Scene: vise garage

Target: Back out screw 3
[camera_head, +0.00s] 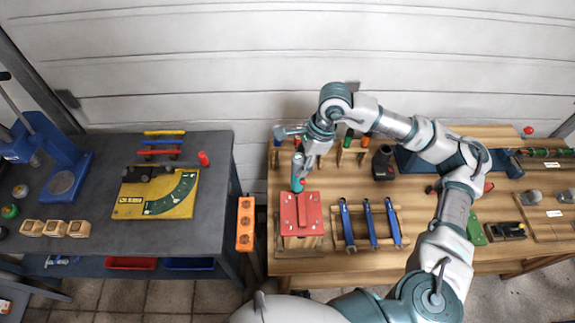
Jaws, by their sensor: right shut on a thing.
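A red plate (312,213) lies on a wooden block near the left end of the wooden bench (335,265). A few small marks show on it, but single screws and their numbers are too small to tell. My right gripper (303,163) is above the back left of the plate, pointing down, and is shut on a teal-handled tool (297,173), which looks like a screwdriver. The tool stands roughly upright at the plate's back left edge. I cannot tell whether its tip touches a screw. My left gripper is not in view.
Several blue wrenches (370,223) lie on a wooden rack right of the plate. Upright handles, one green (348,138), stand in a rack behind. A dark grey table (95,255) with a yellow gauge (157,193) stands left, across a gap. An orange block (245,224) is at its edge.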

